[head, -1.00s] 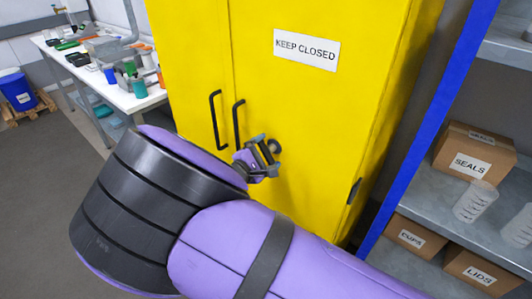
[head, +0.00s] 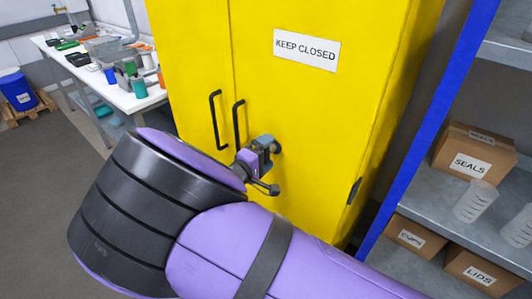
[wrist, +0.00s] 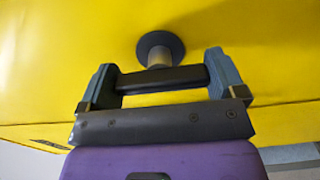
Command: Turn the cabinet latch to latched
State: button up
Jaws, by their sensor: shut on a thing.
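The latch on the yellow cabinet (head: 310,110) has a round dark base (wrist: 160,46) on the door, with a short stem and a black bar handle (wrist: 163,79). My gripper (head: 264,146) is at the latch, right of the door handles. In the wrist view my gripper (wrist: 160,66) has one finger at each end of the bar, shut on it lengthwise. The latch base (head: 277,146) shows just behind the fingers in the head view. There my gripper hides most of the bar, and its angle is hard to read.
Two black door handles (head: 227,122) stand left of the latch. A "KEEP CLOSED" sign (head: 306,50) is above it. A shelf rack with a blue post (head: 425,130) and boxes stands at the right. A cluttered white table (head: 125,95) is at the back left.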

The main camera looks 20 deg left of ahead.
dwell(0.4)
jog(key=o, duration=0.6)
jog(key=shift+o, duration=0.2)
jog(key=v, duration=1)
jog(key=shift+s, duration=0.4)
jog(key=shift+a, duration=0.1)
